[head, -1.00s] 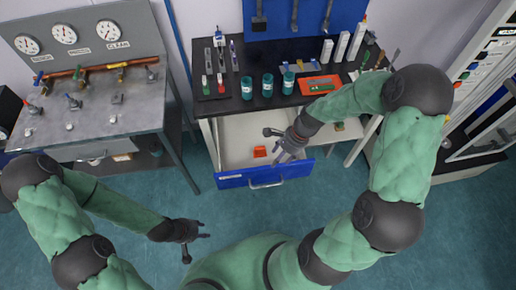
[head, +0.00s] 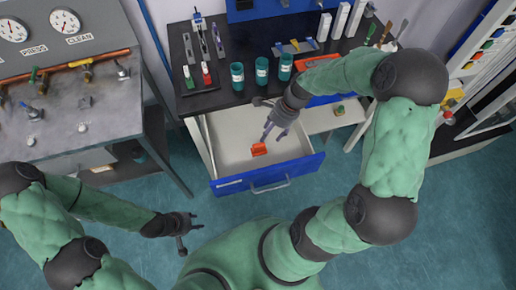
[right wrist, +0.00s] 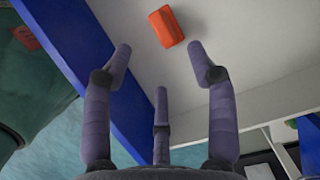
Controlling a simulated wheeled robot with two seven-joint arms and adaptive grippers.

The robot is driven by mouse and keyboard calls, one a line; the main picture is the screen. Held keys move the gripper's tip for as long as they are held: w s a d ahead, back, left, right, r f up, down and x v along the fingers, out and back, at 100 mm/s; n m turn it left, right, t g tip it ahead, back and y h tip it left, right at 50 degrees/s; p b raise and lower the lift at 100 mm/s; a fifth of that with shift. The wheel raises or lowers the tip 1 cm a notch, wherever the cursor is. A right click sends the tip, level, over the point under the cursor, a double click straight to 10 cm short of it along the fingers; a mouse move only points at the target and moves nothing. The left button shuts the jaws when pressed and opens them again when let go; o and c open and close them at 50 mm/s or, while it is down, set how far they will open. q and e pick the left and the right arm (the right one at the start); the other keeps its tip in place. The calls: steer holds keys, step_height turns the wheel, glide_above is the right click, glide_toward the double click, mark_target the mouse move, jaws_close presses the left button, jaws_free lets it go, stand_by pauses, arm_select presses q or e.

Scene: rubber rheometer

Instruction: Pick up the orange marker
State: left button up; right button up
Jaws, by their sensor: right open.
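A small orange block-like thing (head: 259,149) lies alone on the floor of the open drawer; I cannot tell for sure that it is the marker. It also shows at the top of the right wrist view (right wrist: 166,27), just beyond the fingertips. My right gripper (head: 271,131) is over the drawer, close to the orange thing and not touching it as far as I see. In the right wrist view its three fingers (right wrist: 160,68) are spread and empty. My left gripper (head: 190,236) hangs low left of the drawer, fingers apart and empty.
The drawer's blue front (head: 268,175) and pale walls surround the orange thing. Above it, the black bench top (head: 215,98) carries teal cups (head: 262,70), an orange tray (head: 322,62) and tools. A grey gauge bench (head: 70,120) stands at left. The floor in front is clear.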

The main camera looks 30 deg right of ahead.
mark_target(260, 146)
steer(key=b+x, duration=0.1)
steer(key=x, duration=0.3)
steer(key=shift+f, duration=0.1)
steer(key=b+x, duration=0.1)
steer(key=x, duration=0.1)
steer(key=b+x, duration=0.2)
steer(key=x, duration=0.1)
steer(key=shift+a, duration=0.25)
jaws_close()
